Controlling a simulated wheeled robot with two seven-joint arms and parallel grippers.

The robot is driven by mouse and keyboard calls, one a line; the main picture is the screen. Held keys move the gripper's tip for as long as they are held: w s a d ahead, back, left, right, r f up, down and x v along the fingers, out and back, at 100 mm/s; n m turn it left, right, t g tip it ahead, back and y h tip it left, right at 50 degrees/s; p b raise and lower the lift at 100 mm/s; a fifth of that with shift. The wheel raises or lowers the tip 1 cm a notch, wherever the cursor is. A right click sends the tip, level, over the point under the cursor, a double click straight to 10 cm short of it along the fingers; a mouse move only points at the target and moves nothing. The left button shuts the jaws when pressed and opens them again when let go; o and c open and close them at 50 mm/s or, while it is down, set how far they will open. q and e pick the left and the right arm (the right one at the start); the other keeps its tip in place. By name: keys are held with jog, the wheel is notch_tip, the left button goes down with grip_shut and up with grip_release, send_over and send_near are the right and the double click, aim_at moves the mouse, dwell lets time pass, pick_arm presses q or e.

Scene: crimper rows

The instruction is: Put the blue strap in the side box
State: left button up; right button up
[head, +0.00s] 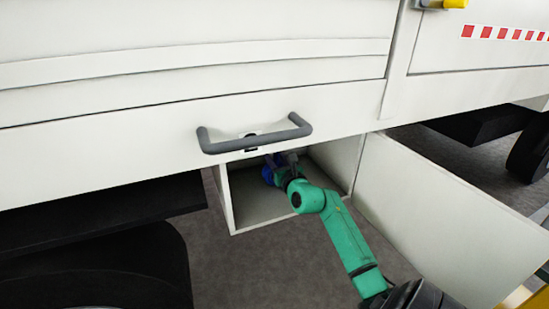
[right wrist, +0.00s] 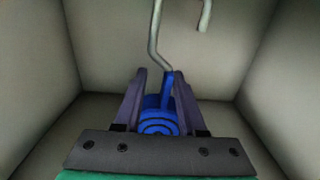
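The blue strap (right wrist: 160,122) is a rolled coil with a bent grey metal hook on its end. My right gripper (right wrist: 160,90) has its fingers on both sides of the coil and is shut on it. In the head view the strap (head: 267,175) shows as a small blue patch at my right gripper (head: 280,165), inside the side box (head: 232,212). The side box is an open white compartment under the vehicle body. The wrist view shows its walls (right wrist: 275,60) around the gripper. I cannot tell whether the strap touches the box floor. My left gripper is not in view.
The box's white door (head: 440,215) stands open to the right of my green right arm. A grey handle (head: 255,142) sticks out from the panel above the opening. Dark wheels and black parts lie at left and far right.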

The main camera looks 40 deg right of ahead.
jog(key=shift+r, duration=0.2)
pick_arm(q)
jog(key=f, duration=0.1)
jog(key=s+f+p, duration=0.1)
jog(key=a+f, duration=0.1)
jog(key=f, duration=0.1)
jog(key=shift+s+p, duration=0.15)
jog(key=shift+p, duration=0.2)
pick_arm(e)
jog(key=v, duration=1.2)
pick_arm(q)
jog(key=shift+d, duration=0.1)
pick_arm(e)
jog(key=shift+f, duration=0.1)
